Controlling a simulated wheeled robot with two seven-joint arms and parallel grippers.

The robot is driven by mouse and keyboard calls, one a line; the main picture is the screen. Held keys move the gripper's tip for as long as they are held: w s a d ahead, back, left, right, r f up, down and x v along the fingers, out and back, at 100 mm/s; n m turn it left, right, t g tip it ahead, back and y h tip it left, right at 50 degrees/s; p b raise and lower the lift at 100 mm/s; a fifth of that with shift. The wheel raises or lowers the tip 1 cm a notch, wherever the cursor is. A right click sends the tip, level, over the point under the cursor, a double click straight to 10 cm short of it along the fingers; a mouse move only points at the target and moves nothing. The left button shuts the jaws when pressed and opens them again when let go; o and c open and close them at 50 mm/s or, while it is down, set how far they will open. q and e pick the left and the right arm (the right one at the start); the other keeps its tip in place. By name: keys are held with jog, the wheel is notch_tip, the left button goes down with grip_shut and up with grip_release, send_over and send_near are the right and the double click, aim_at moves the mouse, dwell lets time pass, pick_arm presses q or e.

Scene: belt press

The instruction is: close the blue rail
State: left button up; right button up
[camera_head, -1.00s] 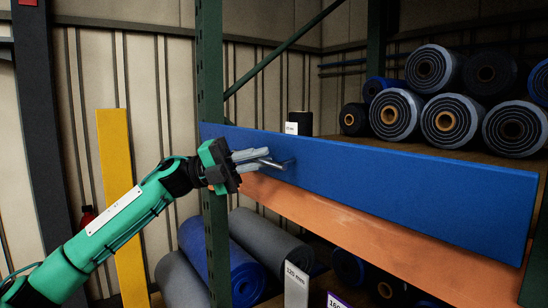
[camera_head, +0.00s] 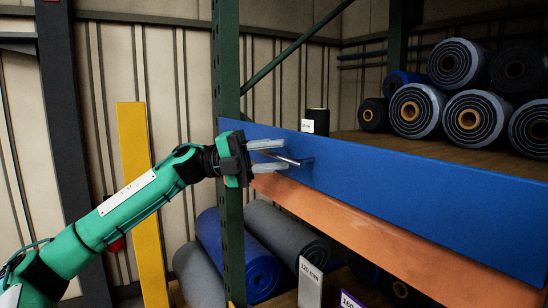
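The blue rail (camera_head: 400,193) is a long blue board across the front of the shelf, running from the green post at the left to the right edge of the view. A metal bar handle (camera_head: 297,161) sticks out near its left end. My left gripper (camera_head: 268,156) is at this handle, with its two pale fingers spread apart, one above and one below the bar. The handle's near end lies between the fingers; I cannot tell whether either finger touches it. My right gripper is out of view.
A green post (camera_head: 230,240) stands right behind my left gripper. An orange beam (camera_head: 350,220) runs below the rail. Several rolls (camera_head: 470,118) lie on the shelf behind it, and more rolls (camera_head: 248,262) lie below. A yellow board (camera_head: 140,200) stands at the left.

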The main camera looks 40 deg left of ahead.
pick_arm(q)
jog(key=b+v, duration=0.9)
jog(key=v, duration=0.4)
jog(key=shift+s+a+f, duration=0.1)
jog(key=shift+s+a, duration=0.05)
